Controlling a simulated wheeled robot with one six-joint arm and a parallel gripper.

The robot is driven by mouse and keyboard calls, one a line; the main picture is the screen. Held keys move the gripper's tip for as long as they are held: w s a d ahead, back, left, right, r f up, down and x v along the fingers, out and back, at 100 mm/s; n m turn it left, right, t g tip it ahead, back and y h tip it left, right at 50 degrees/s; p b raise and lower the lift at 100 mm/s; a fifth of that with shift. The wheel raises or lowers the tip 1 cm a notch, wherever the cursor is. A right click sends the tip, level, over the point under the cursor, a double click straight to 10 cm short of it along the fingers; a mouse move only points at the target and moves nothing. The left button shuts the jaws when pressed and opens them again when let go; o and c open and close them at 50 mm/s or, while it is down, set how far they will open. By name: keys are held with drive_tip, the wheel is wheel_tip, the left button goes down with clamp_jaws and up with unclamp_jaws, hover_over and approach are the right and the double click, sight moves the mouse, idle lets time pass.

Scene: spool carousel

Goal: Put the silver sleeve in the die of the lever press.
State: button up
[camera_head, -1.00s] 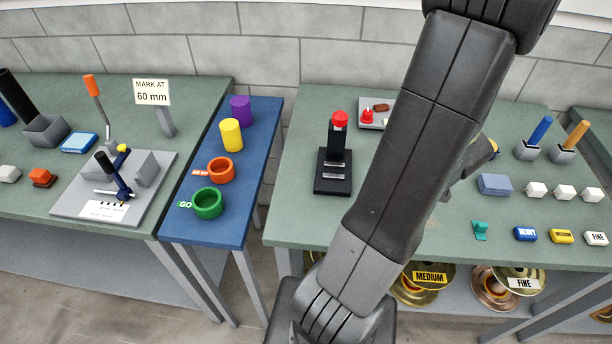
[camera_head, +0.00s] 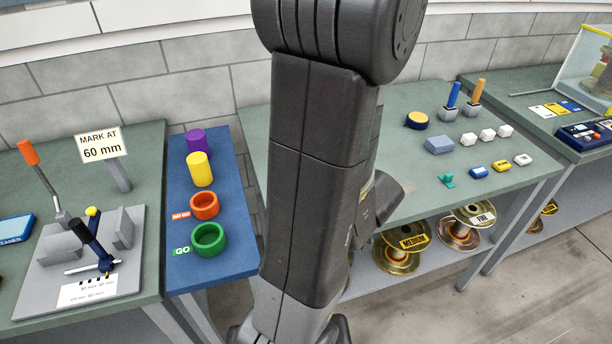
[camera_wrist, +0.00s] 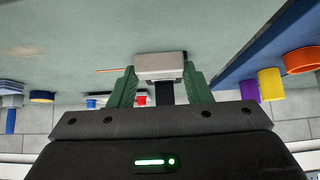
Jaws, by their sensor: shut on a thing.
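In the wrist view my gripper (camera_wrist: 158,88) has its green fingers closed on a light grey, block-like piece, which I take to be the silver sleeve (camera_wrist: 158,66). A dark post shows just below it between the fingers; I cannot tell what it belongs to. In the head view my arm hides the gripper and the sleeve. No lever press or die shows clearly now. My arm covers the middle of the green table, where a black stand with a red top showed earlier.
A blue bench (camera_head: 223,267) carries green (camera_head: 208,240) and orange (camera_head: 205,205) rings and yellow (camera_head: 200,170) and purple (camera_head: 197,140) cylinders. At left is a grey fixture (camera_head: 55,292) with levers.

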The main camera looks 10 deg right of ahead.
drive_tip(key=w+a, duration=0.1)
drive_tip(key=w, duration=0.4)
drive_tip(key=w+a, duration=0.1)
drive_tip(key=w, duration=0.5)
drive_tip(key=w+a, duration=0.1)
drive_tip(key=w, duration=0.4)
drive_tip(key=shift+w+b, duration=0.2)
drive_tip(key=shift+b, duration=0.1)
drive_tip(key=f+b, duration=0.1)
drive_tip(key=w+f+b, duration=0.1)
drive_tip(key=f, duration=0.1)
drive_tip(key=shift+a, duration=0.15)
drive_tip(key=shift+f+b, duration=0.3)
drive_tip(key=shift+b, duration=0.05)
drive_tip(key=shift+s, duration=0.1)
drive_tip(key=shift+f, duration=0.15)
drive_tip(key=o, duration=1)
drive_tip(key=shift+o, duration=0.2)
